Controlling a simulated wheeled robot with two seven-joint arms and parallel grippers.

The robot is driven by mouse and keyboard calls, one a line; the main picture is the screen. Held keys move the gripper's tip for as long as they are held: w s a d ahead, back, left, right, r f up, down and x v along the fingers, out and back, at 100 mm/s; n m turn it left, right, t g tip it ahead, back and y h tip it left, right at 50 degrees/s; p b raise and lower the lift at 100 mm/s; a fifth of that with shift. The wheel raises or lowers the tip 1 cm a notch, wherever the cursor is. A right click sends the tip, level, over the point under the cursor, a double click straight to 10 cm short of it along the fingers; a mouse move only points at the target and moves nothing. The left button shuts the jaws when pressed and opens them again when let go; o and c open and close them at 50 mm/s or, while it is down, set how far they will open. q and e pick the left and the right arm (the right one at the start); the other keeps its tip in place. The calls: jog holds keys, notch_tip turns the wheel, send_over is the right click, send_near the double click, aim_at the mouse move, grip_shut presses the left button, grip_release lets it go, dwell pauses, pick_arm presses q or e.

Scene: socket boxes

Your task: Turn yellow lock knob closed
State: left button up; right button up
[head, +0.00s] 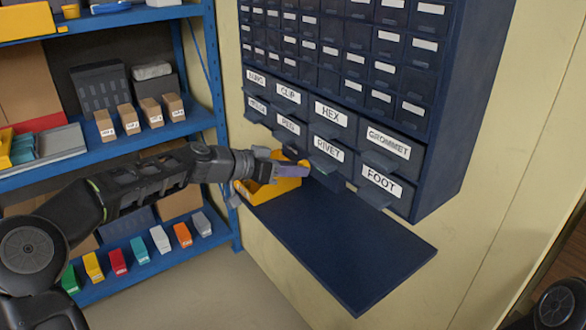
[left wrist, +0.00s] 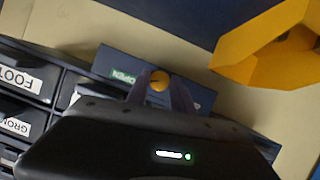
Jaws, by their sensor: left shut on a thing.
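The yellow lock knob (left wrist: 159,81) shows in the left wrist view as a small round knob with a dark slot line. It sits in front of a dark blue panel (left wrist: 196,90) with a green label reading OPEN (left wrist: 123,76). My left gripper (head: 292,170) is at the lower left of the drawer cabinet (head: 445,120) in the head view. In the left wrist view its fingers (left wrist: 159,88) are shut on the knob, one on each side. In the head view the gripper and arm hide the knob. My right gripper is not in view.
A yellow open bin (head: 262,192) stands just below my left gripper on a dark blue shelf (head: 345,245), whose remaining surface is clear. Labelled drawers with protruding handles are above. Blue shelving (head: 110,155) with boxes stands at the left.

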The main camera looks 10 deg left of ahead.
pick_arm(q)
grip_shut()
jog(key=shift+w+a+f+n+t+h+b, duration=0.15)
jog(key=shift+n+t+h+b, duration=0.25)
jog(key=shift+n+h+b, duration=2.3)
jog(key=shift+s+d+f+n+t+h+b, duration=0.1)
jog(key=shift+f+n+t+b, duration=0.25)
jog(key=shift+n, duration=4.7)
jog(key=shift+w+a+f+n+t+h+b, duration=0.1)
jog(key=shift+n+t+h+b, duration=0.35)
jog(key=shift+n+h+b, duration=2.25)
jog(key=n+y+p, duration=0.2)
jog(key=y, duration=0.1)
jog(key=shift+n, duration=0.35)
jog(key=o, duration=0.9)
grip_release()
